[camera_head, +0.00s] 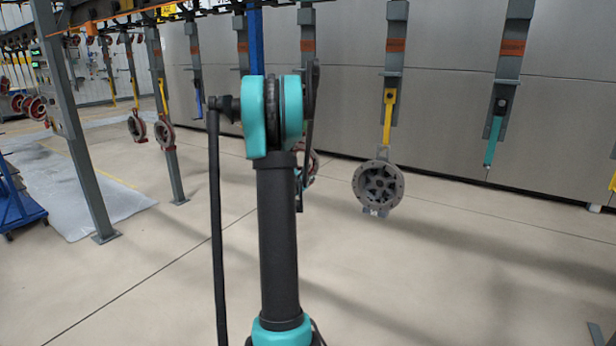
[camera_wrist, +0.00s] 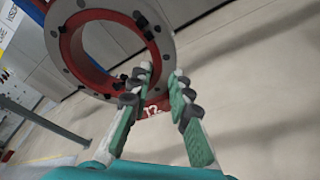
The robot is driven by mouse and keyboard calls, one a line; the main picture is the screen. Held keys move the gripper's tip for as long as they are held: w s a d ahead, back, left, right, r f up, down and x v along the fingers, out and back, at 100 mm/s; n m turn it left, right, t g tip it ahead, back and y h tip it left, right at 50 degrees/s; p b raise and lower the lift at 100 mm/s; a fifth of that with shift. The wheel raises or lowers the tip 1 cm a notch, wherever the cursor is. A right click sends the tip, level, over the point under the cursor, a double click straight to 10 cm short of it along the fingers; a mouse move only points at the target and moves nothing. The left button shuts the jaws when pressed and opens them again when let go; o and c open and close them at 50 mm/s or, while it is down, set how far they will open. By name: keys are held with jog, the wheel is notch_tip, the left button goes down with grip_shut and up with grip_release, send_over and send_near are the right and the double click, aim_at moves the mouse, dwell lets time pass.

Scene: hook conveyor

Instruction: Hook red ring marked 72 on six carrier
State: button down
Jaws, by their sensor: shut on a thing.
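A red ring (camera_wrist: 66,45) with a grey bolted face fills the upper left of the wrist view. A red tab with white marking that looks like 72 (camera_wrist: 154,109) shows below it, between the fingers. My gripper (camera_wrist: 162,76) is shut on this ring, with its teal-padded fingers at the ring's lower right edge. In the head view my arm hides the gripper; part of a reddish ring (camera_head: 313,165) shows just right of the arm. Hanging carriers include one with an empty teal hook (camera_head: 493,140) and one with a blue hook (camera_head: 198,100). I cannot read any carrier number.
A grey round casting (camera_head: 393,185) hangs from a yellow hook (camera_head: 388,115) right of my arm. More red rings (camera_head: 163,132) hang at the left, near grey posts (camera_head: 75,130). A blue cart (camera_head: 18,205) stands at the left edge.

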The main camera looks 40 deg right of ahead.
dwell(0.4)
jog(key=c, duration=1.3)
grip_release()
jog(key=v, duration=1.2)
jog(key=s+a+f+m+g+y, duration=0.1)
jog(key=s+a+f+m+y, duration=0.3)
jog(key=a, duration=0.8)
jog(key=s+a+f+m+g+y, duration=0.2)
jog(key=s+a+f+m+y, duration=0.3)
jog(key=s+a, duration=0.6)
jog(key=s+a+f+m+g+y, duration=0.1)
jog(key=s+a+f+m+y, duration=0.3)
jog(key=a, duration=0.9)
jog(key=shift+s+a+f+m+y, duration=0.2)
jog(key=shift+s+f+m, duration=0.4)
jog(key=shift+s+f, duration=0.5)
jog(key=shift+s+a+f+m+y, duration=0.2)
jog(key=shift+s+f+m, duration=0.4)
jog(key=shift+s+f, duration=0.5)
jog(key=shift+w+f, duration=0.1)
